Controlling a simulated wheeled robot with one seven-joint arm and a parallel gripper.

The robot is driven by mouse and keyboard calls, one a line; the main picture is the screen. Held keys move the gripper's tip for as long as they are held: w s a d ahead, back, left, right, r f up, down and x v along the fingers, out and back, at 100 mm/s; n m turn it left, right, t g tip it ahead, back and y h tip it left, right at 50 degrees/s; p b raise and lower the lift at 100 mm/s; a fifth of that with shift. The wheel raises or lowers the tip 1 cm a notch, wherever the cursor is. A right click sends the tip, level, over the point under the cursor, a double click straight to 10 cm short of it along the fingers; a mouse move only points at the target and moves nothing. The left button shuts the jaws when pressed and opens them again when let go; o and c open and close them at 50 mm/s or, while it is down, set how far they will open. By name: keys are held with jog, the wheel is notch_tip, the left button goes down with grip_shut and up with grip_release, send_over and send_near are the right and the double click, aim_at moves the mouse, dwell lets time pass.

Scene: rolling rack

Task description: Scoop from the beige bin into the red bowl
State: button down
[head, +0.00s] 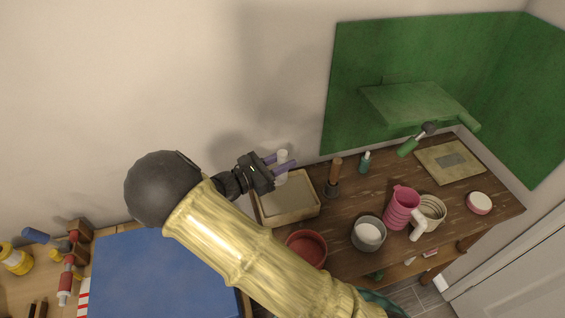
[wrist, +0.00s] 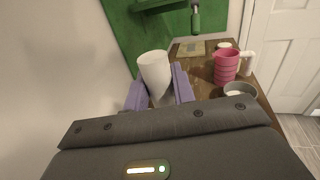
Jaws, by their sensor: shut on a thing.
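My gripper (head: 281,163) has purple fingers and is shut on a white cup-like scoop (wrist: 154,68). The scoop stands up between the fingers in the wrist view; its inside is not visible. In the head view my gripper is in the air just above the back left of the beige bin (head: 299,215). The bin is a shallow rectangular tray at the left end of the wooden table, with a pale grey-beige inside. The red bowl (head: 307,246) stands in front of the bin, partly hidden by my arm.
A grey pot with white contents (head: 368,233), a pink pitcher (head: 401,207), a cream ribbed container (head: 432,208) and a wooden-handled tool (head: 335,175) stand right of the bin. A wall is close behind. A blue-topped surface (head: 160,272) lies left.

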aim_at(278, 153)
jog(key=shift+m, duration=0.5)
jog(key=shift+r+p, duration=1)
jog(key=shift+r, duration=1)
jog(key=shift+a, duration=0.1)
